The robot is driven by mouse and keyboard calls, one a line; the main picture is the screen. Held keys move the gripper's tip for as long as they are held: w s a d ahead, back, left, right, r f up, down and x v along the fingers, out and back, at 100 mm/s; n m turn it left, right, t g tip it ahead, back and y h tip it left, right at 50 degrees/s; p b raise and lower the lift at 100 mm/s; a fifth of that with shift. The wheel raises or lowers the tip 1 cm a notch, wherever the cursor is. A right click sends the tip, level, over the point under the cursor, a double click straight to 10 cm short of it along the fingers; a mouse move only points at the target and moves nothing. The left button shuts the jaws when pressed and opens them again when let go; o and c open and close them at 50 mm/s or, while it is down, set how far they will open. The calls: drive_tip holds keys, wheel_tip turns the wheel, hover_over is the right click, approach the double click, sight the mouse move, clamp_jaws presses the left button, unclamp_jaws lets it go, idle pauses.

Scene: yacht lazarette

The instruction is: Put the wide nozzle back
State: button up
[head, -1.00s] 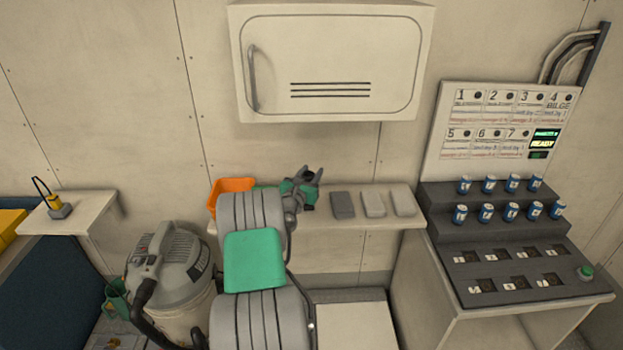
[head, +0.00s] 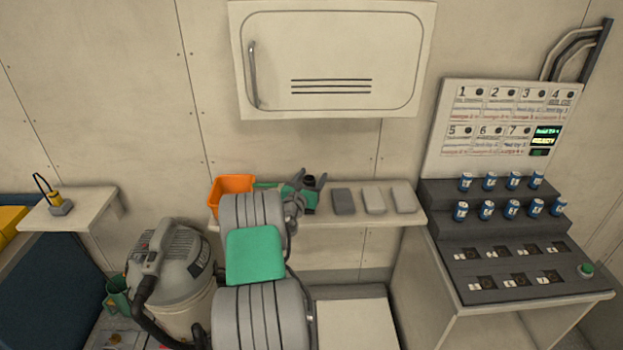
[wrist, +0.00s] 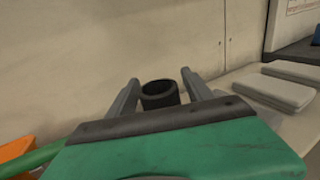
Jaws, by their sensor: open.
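A short black hollow cylinder (wrist: 160,95), open at the top, stands between and just beyond my fingers in the wrist view. It shows as a small dark piece (head: 310,182) at my gripper in the head view. I cannot tell for sure whether it is the wide nozzle. My gripper (head: 309,183) is over the wall shelf (head: 345,225), right of the orange bin (head: 231,191). Its two grey fingers (wrist: 157,92) are apart, one on each side of the cylinder, with no clear contact. The green, black-edged part in front hides the cylinder's lower end.
Several grey flat blocks (head: 374,201) lie on the shelf to the right. A green rod (wrist: 38,160) runs from near the orange bin. A grey vacuum (head: 178,262) stands at left. A cabinet (head: 335,60) hangs above. A stepped console (head: 500,225) is at right.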

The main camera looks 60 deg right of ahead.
drive_tip(key=shift+r, duration=0.35)
drive_tip(key=a+b, duration=0.1)
drive_tip(key=a, duration=0.2)
drive_tip(key=a+b, duration=0.1)
drive_tip(key=a, duration=0.7)
drive_tip(key=shift+s+f+b, duration=0.25)
drive_tip(key=shift+s+b, duration=0.1)
drive_tip(key=shift+b, duration=0.05)
drive_tip(key=shift+s+a+r, duration=0.1)
drive_tip(key=shift+s+a, duration=0.05)
drive_tip(key=shift+a, duration=0.35)
drive_tip(key=w+a+r+m+t+y, duration=0.2)
drive_tip(key=w+a+m+y, duration=0.2)
drive_tip(key=w+a+m, duration=0.55)
drive_tip(key=w+a+r+m+t+y, duration=0.15)
drive_tip(key=w+a+m+y, duration=0.3)
drive_tip(key=a, duration=0.95)
drive_tip(key=s+a+m+y, duration=0.1)
drive_tip(key=s+a+y, duration=0.2)
drive_tip(key=a, duration=0.7)
drive_tip(key=s+a+m+y, duration=0.2)
drive_tip(key=s+a+y, duration=0.1)
drive_tip(key=a, duration=0.8)
drive_tip(key=s+a+m+y, duration=0.2)
drive_tip(key=s+a+y, duration=0.1)
drive_tip(key=a, duration=0.8)
drive_tip(key=shift+s+r, duration=0.4)
drive_tip(key=shift+r, duration=0.05)
